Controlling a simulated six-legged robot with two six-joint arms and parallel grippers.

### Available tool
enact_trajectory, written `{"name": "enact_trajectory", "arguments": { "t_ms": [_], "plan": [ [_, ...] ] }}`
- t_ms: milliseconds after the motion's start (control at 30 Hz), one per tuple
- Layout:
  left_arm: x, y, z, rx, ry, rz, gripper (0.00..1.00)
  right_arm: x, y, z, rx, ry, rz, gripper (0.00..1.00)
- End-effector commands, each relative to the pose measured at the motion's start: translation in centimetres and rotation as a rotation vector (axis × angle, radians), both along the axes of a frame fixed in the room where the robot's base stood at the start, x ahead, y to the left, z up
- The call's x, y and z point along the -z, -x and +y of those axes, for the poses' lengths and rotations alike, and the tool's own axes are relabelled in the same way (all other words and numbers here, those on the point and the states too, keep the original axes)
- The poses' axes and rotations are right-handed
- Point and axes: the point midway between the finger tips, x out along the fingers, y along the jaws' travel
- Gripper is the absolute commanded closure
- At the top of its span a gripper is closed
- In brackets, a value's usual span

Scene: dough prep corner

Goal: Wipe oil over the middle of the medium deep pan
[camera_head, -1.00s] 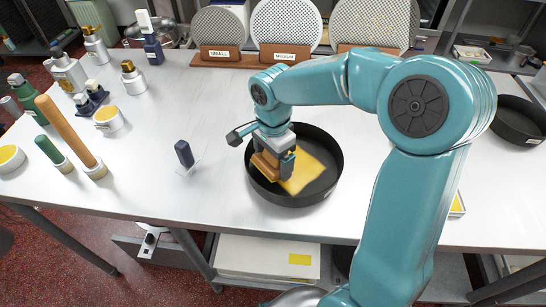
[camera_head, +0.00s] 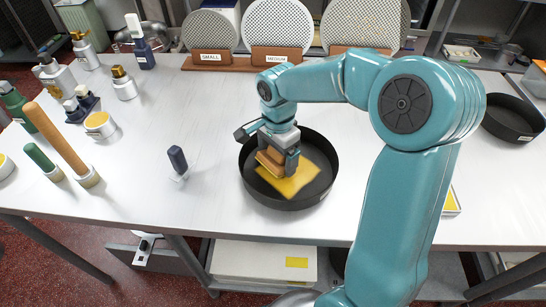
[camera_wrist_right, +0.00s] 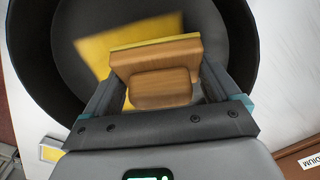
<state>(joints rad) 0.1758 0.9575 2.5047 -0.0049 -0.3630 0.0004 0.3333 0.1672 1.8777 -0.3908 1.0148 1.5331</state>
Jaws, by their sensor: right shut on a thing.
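The dark, round deep pan (camera_head: 324,185) sits on the table in front of the rack sign reading MEDIUM. A yellow square patch (camera_head: 296,183) lies on its floor, near the middle; I cannot tell whether it is oil or a sheet. My right gripper (camera_head: 278,160) is inside the pan's rim, shut on a wooden block wiper (camera_wrist_right: 160,88). The wiper has a yellow face along its far edge in the wrist view and is over the patch, covering part of it. Whether it touches the pan floor is hard to tell. My left gripper is not in view.
A wooden rack (camera_head: 234,65) with round screens, signed SMALL and MEDIUM, stands at the back. Bottles and a wooden rolling pin (camera_head: 55,140) stand at left. A small dark-capped item (camera_head: 177,160) stands left of the pan. Another dark pan (camera_head: 510,120) is at right.

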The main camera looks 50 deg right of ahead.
Motion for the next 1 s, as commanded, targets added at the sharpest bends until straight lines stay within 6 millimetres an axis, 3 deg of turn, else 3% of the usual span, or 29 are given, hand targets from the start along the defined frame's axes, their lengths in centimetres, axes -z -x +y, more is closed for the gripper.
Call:
{"name": "enact_trajectory", "arguments": {
  "t_ms": [500, 867, 1000],
  "plan": [
    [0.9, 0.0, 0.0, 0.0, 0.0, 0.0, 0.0, 0.1, -0.3, 3.5, -0.001, -0.001, -0.001, 0.54],
    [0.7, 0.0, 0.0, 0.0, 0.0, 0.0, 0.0, -0.1, -0.3, 3.6, 0.001, 0.0, 0.0, 0.54],
    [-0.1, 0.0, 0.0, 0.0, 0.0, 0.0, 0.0, -1.1, -0.3, 3.6, 0.001, 0.0, -0.001, 0.54]
  ]
}}
